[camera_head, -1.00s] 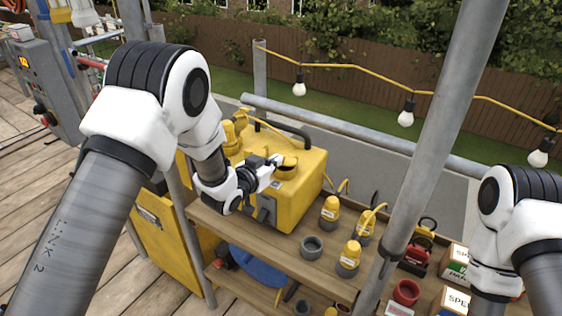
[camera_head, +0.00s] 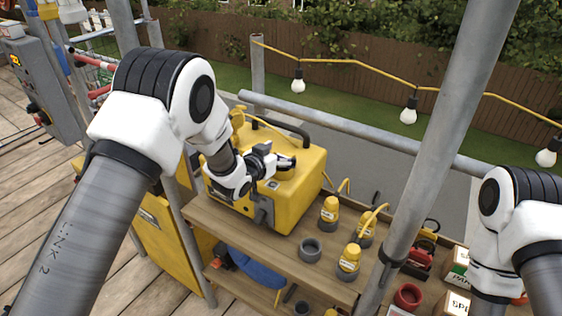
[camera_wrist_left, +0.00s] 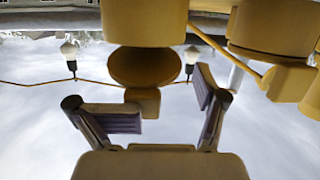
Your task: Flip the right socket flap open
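The yellow power box (camera_head: 300,200) stands on the wooden shelf in the head view. The right socket (camera_head: 286,172) is on its top and partly hidden by my left gripper (camera_head: 284,160). In the left wrist view, the socket body (camera_wrist_left: 145,22) is at the top, with the round, tilted flap (camera_wrist_left: 145,66) and a small block beside it. My left gripper (camera_wrist_left: 148,110) shows there with its fingers spread and nothing held, close to the flap. I cannot tell whether it touches. How far the flap is open is unclear. My right gripper is out of view.
Another yellow socket (camera_wrist_left: 275,28) is at the wrist view's upper right. Yellow plugs (camera_head: 329,210) and a grey ring (camera_head: 311,250) stand right of the box. A black handle (camera_head: 285,128) spans the box top. A slanted metal pole (camera_head: 430,150) stands between my arms.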

